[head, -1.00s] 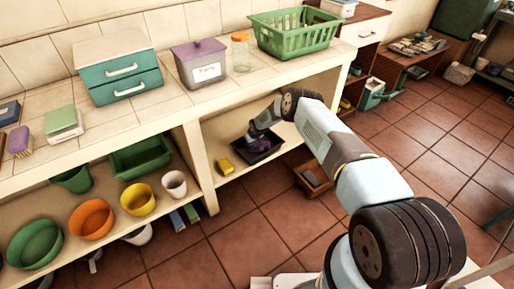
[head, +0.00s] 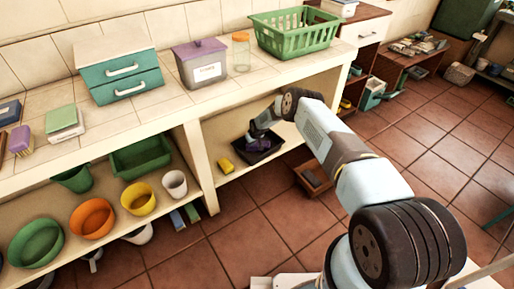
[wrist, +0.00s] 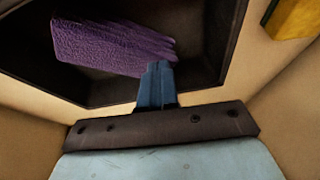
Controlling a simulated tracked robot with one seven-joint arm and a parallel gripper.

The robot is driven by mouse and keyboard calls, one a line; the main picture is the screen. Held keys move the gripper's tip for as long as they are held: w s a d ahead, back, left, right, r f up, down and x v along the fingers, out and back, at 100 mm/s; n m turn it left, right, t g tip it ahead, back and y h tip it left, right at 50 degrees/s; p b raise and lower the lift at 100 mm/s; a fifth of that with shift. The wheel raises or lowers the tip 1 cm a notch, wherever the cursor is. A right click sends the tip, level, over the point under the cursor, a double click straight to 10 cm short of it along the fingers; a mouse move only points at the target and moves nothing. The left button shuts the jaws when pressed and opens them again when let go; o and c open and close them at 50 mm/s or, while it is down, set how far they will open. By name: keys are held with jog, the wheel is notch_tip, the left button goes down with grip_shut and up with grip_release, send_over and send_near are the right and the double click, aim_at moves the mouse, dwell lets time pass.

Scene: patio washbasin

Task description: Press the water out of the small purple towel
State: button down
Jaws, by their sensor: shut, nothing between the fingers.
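The small purple towel (wrist: 108,46) lies in a dark basin (wrist: 215,50) in the wrist view. In the head view the towel (head: 259,144) is a small purple patch inside the dark basin (head: 268,157) on the lower shelf, partly hidden by my arm. My gripper (wrist: 158,68) is shut with nothing between its fingers. In the wrist view its fingertips overlap the towel's right end. I cannot tell whether they press on it or hover just over it. In the head view my gripper (head: 257,137) reaches down into the basin.
A yellow sponge (head: 225,166) lies left of the basin on the shelf. The counter (head: 225,98) stands above, with a green basket (head: 296,35) and a purple-lidded box (head: 200,65) on it. A shelf divider (head: 197,165) stands left. Bowls and cups stand further left.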

jog(key=shift+f, duration=0.7)
dwell(0.6)
jog(key=shift+s+f, duration=0.2)
jog(key=shift+f, duration=0.1)
dwell(1.9)
jog(key=shift+w+r, duration=0.15)
jog(key=shift+r, duration=0.8)
notch_tip(320, 180, up, 6)
jog(key=shift+r, duration=0.25)
jog(key=shift+w, duration=0.1)
